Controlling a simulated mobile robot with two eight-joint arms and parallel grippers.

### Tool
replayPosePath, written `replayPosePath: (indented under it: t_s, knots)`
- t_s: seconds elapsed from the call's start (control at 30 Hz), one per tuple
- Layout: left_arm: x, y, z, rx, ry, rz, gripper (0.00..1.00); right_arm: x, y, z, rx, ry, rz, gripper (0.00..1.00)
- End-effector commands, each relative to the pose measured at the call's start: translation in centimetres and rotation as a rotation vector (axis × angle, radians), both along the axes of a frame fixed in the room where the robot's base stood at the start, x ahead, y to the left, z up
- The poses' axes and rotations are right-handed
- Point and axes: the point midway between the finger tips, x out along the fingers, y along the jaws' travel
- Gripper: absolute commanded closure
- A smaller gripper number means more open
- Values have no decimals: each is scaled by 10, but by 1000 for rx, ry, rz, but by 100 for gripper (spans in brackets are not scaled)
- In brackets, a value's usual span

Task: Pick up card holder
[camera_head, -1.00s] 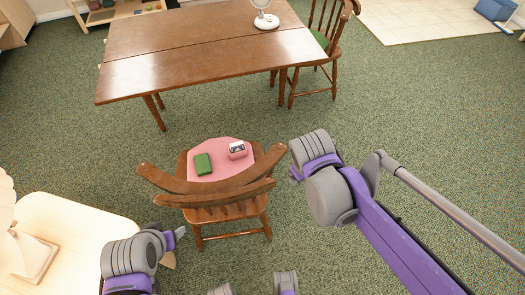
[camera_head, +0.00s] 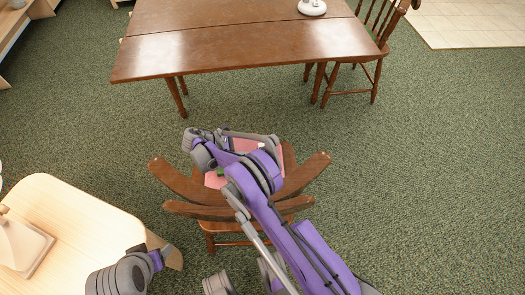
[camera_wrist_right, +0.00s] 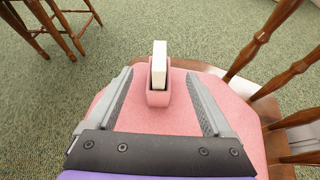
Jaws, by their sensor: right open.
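The card holder (camera_wrist_right: 158,97) is a small pink block with white cards upright in it. It stands on the pink pad (camera_wrist_right: 140,119) of a wooden chair seat. My right gripper (camera_wrist_right: 158,74) is open, with one finger on each side of the card holder and a gap on both sides. The card holder stands near the fingertips' level in the picture; I cannot tell its depth between them. In the head view my right arm covers much of the seat, and only a small white bit (camera_head: 262,145) shows near the holder's place.
The chair's curved back (camera_head: 178,180) and spindles stand close by. A brown table (camera_head: 240,50) is beyond, and a pale table (camera_head: 70,215) is at left. Carpet lies open on the right.

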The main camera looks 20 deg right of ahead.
Motion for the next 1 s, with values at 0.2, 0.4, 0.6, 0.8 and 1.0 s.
replayPosePath:
  t_s: [0.2, 0.4, 0.6, 0.8, 1.0]
  knots:
    - [0, 0, -10, 0, 4, 0, 34, -4, 8, -36, -61, 69, 12, 15]
    - [0, 0, -10, 0, 4, 0, 34, -7, -8, -45, -68, 75, 8, 15]
    - [0, 0, -11, 0, 4, 0, 34, -12, -36, -56, -67, 76, 10, 15]
    - [0, 0, -12, 0, 4, 0, 34, -15, -49, -62, -67, 74, 10, 15]
    - [0, 0, -13, 0, 4, 0, 34, -20, -76, -74, -67, 74, 9, 15]
